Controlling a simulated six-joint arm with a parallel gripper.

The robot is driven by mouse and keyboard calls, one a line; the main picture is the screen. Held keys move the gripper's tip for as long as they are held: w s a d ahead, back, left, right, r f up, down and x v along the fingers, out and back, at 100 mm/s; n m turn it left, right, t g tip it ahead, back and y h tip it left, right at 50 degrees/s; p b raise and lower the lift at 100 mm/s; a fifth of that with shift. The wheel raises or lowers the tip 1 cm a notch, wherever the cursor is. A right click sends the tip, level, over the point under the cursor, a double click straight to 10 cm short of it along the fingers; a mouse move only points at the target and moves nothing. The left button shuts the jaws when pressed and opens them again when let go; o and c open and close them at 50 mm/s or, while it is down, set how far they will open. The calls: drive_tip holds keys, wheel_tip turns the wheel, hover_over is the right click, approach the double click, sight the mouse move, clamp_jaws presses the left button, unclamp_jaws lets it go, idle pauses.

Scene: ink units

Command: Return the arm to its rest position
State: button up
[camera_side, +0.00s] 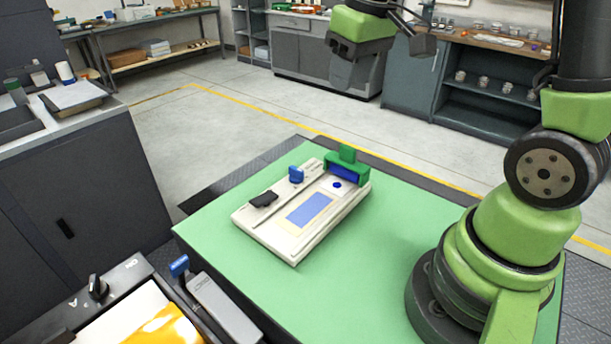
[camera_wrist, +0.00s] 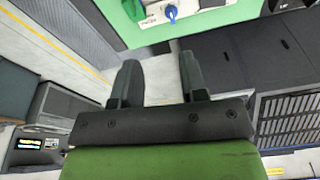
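My gripper (camera_side: 357,75) is raised high above the far side of the green table (camera_side: 390,215), well clear of everything on it. In the wrist view my gripper (camera_wrist: 160,80) has its two dark fingers spread apart, with nothing between them but floor. The white ink unit (camera_side: 272,236) lies flat on the table. It bears a blue knob (camera_side: 296,174), a black piece (camera_side: 263,199), a blue and beige panel and a green block (camera_side: 347,158) at its far right corner. Part of the unit (camera_wrist: 185,9) shows at the top of the wrist view.
A dark cabinet (camera_side: 75,185) stands at the left. A machine with a blue-tipped lever (camera_side: 180,266) is at the front left. Benches and shelves (camera_side: 485,95) line the back. The floor between them and the table is clear.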

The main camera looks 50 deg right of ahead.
drive_tip(key=s+a+r+m+t+y, duration=0.2)
drive_tip(key=s+a+r+t, duration=0.3)
drive_tip(key=s+a, duration=0.4)
drive_tip(key=s, duration=0.4)
drive_tip(key=shift+a+r+m, duration=0.3)
drive_tip(key=shift+a+r, duration=0.1)
drive_tip(key=shift+s, duration=0.1)
idle(0.9)
